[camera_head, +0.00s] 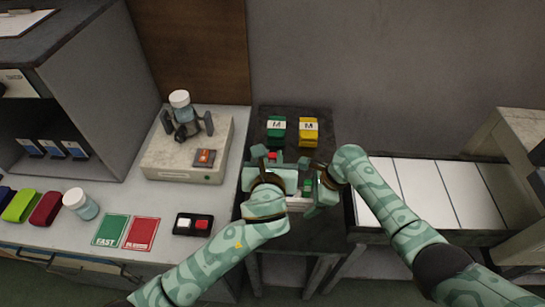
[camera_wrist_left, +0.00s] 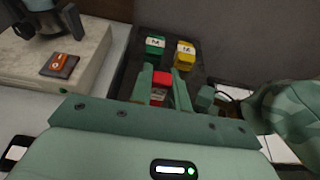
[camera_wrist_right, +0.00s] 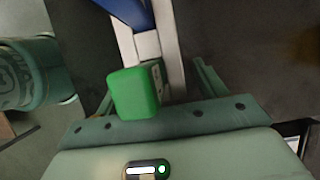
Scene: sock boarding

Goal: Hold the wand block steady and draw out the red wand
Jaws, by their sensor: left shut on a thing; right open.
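A red piece with a pale label, apparently the red wand's head (camera_wrist_left: 160,90), sits between the fingers of my left gripper (camera_wrist_left: 162,82). My left gripper is shut on it; its red top also shows in the head view (camera_head: 271,155). My right gripper (camera_head: 308,192) is open, lower and to the right of the left one. A green piece with a pale label (camera_wrist_right: 136,93) is between its spread fingers in the right wrist view. A white and blue bar (camera_wrist_right: 148,44) runs beyond the green piece. I cannot clearly make out the wand block, as my grippers cover that area.
Green (camera_head: 276,128) and yellow (camera_head: 308,131) labelled blocks stand at the back of the dark stand (camera_head: 292,111). A pale box (camera_head: 180,174) with a jar holder is at left. Green and red cards (camera_head: 141,234) and a black tray (camera_head: 193,236) lie nearer. White panels are at right.

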